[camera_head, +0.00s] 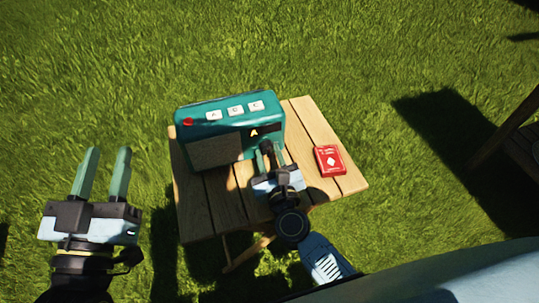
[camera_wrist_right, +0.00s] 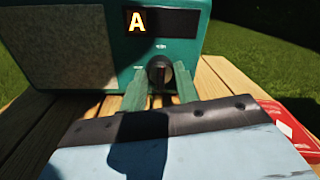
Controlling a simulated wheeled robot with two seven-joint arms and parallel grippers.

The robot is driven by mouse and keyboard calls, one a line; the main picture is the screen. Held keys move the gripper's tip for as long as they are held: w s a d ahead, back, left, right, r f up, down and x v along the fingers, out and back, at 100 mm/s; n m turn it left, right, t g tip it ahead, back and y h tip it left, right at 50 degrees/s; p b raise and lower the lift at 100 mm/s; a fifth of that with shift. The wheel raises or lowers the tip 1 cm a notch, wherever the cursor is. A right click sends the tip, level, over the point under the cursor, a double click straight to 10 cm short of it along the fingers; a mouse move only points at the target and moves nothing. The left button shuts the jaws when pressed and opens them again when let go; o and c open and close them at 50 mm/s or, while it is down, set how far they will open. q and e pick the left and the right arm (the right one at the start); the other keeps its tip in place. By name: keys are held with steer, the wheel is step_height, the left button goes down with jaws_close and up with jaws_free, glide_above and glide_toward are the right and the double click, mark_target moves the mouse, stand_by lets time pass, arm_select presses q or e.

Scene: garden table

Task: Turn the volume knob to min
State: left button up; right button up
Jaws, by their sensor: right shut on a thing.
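A teal radio (camera_head: 215,122) stands on the wooden table, with a red button and white buttons marked A, B and C on top. Its front has a grey speaker panel and a dark display lit with an orange "A". The dark round volume knob (camera_wrist_right: 159,71) is on the front below the display; it also shows in the head view (camera_head: 266,146). My right gripper (camera_wrist_right: 160,88) is at the radio's front with its green fingers on either side of the knob, shut on it. My left gripper (camera_head: 106,172) is open and empty, left of the table.
The slatted wooden table (camera_head: 205,212) has bare room in front of the radio. A red card box (camera_head: 329,161) lies right of my right gripper and also shows in the right wrist view (camera_wrist_right: 291,130). Grass surrounds the table; dark wooden furniture (camera_head: 510,130) stands at the far right.

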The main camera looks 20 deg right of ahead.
stand_by(0.6)
steer(key=o, duration=1)
arm_select(q)
steer(key=f+g, duration=0.1)
steer(key=f+g+y+p, duration=0.1)
steer(key=f, duration=0.1)
steer(key=a+f+g, duration=0.1)
steer(key=f, duration=0.1)
steer(key=shift+w+f+g, duration=0.2)
steer(key=shift+g, duration=0.1)
arm_select(e)
steer(key=s, duration=1.3)
steer(key=shift+s+a+f, duration=0.15)
steer(key=shift+s+a, duration=0.05)
